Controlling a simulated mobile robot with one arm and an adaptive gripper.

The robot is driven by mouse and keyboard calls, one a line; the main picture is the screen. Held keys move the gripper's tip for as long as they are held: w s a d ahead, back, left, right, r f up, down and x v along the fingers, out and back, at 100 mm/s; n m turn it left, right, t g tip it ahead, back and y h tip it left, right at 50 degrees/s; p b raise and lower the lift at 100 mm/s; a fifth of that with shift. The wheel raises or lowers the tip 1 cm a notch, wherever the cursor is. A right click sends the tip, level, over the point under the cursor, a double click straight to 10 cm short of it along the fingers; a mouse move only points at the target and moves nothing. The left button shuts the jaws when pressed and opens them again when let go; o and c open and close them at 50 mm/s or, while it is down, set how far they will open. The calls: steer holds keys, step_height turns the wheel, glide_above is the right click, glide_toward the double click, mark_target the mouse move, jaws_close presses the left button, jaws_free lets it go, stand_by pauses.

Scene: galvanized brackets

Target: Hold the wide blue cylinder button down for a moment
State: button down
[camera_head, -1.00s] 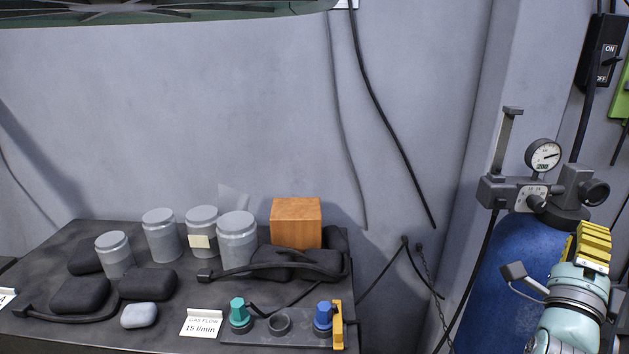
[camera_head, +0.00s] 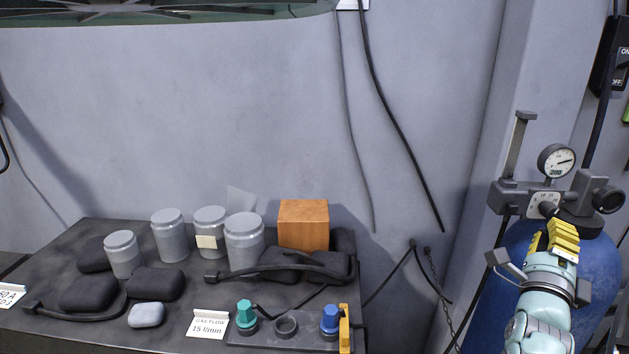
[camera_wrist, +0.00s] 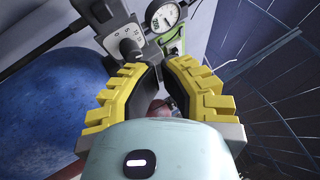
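A blue knob-like button (camera_head: 330,318) stands at the right of a small dark panel (camera_head: 290,338) on the bench, beside a yellow upright piece. A teal one (camera_head: 246,314) stands at the panel's left, with an empty-looking dark ring (camera_head: 286,326) between them. My gripper (camera_head: 556,238) is far to the right of the panel, in front of the big blue gas cylinder (camera_head: 600,258). In the wrist view its yellow fingers (camera_wrist: 162,72) stand apart with nothing held between them. The blue button is not visible in the wrist view.
A pressure gauge (camera_head: 557,161) and regulator (camera_head: 545,200) sit above the gas cylinder, close to my gripper. Grey jars (camera_head: 244,243), an orange-brown block (camera_head: 303,224), dark pads and cables crowd the bench behind the panel. Cables hang on the wall between bench and cylinder.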

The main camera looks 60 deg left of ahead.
mark_target(512, 208)
steer(key=shift+w+a+b, duration=0.2)
steer(key=shift+w+a, duration=0.4)
steer(key=shift+a, duration=0.25)
steer(key=shift+w+a+b, duration=0.15)
steer(key=shift+w+a, duration=0.45)
steer(key=shift+a, duration=0.25)
steer(key=shift+w+a+b, duration=0.2)
steer(key=shift+w+a, duration=0.4)
steer(key=shift+a, duration=0.25)
steer(key=c, duration=1.7)
jaws_free()
steer(key=shift+w+a+f+b, duration=0.1)
steer(key=shift+w+a+b, duration=0.1)
steer(key=shift+b, duration=0.45)
jaws_close()
steer(key=shift+w+a+b, duration=0.4)
steer(key=shift+a+b, duration=0.05)
steer(key=shift+b, duration=0.25)
steer(key=shift+s+d, duration=0.1)
steer(key=shift+s+d+b, duration=0.5)
steer(key=shift+d+b, duration=0.15)
steer(key=shift+b, duration=0.2)
